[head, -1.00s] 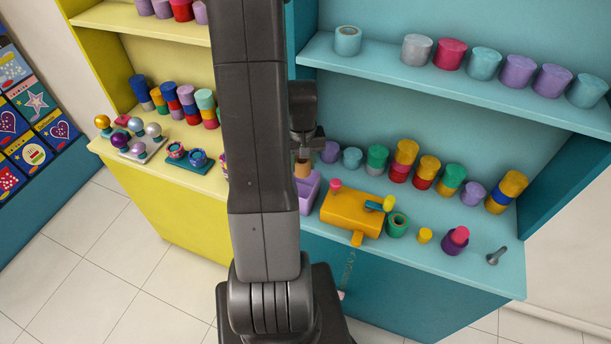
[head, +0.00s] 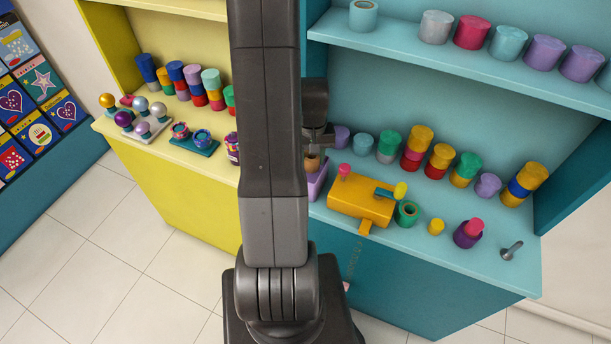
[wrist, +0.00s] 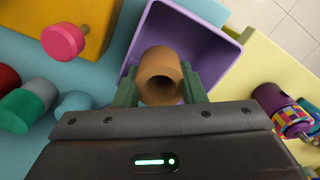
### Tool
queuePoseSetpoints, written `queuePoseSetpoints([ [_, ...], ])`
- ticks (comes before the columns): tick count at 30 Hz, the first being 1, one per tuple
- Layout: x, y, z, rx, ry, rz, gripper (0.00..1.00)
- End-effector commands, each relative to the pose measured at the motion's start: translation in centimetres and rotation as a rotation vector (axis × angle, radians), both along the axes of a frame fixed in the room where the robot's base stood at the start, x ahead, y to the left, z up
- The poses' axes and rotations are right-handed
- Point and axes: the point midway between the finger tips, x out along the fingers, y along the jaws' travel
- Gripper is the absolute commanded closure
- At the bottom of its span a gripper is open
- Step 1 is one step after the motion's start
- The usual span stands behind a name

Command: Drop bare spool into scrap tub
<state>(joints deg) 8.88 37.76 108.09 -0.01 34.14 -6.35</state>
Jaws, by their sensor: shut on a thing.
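The bare spool (wrist: 160,76) is a brown cardboard tube with an open bore. My gripper (wrist: 160,88) is shut on it, with a green finger on each side. In the wrist view the spool overlaps the open scrap tub (wrist: 214,44), a purple square box. In the head view the spool (head: 312,163) shows beside my arm at the tub (head: 318,184), under my gripper (head: 314,152). My arm hides the tub's left part there. I cannot tell how far the spool's lower end reaches into the tub.
A yellow-orange machine (head: 360,203) with a pink knob (head: 344,170) stands right of the tub. A green ring-shaped roll (head: 407,213) and a purple holder (head: 467,236) stand farther right. Stacked spools (head: 417,148) line the back. The yellow counter (head: 200,150) lies to the left.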

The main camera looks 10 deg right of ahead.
Motion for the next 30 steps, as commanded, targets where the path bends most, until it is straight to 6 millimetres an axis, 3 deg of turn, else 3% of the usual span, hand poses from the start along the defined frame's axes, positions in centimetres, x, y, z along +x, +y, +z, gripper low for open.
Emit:
queuePoseSetpoints([
  [2,0.0,0.0,0.0,0.000,0.000,0.000,0.94],
  [3,0.0,0.0,0.0,0.000,0.000,0.000,0.55],
  [6,0.0,0.0,0.1,0.000,0.000,0.000,0.38],
  [22,0.0,-0.1,0.4,-0.002,-0.001,0.001,0.38],
  [30,0.1,0.0,3.8,-0.002,-0.006,0.001,0.38],
])
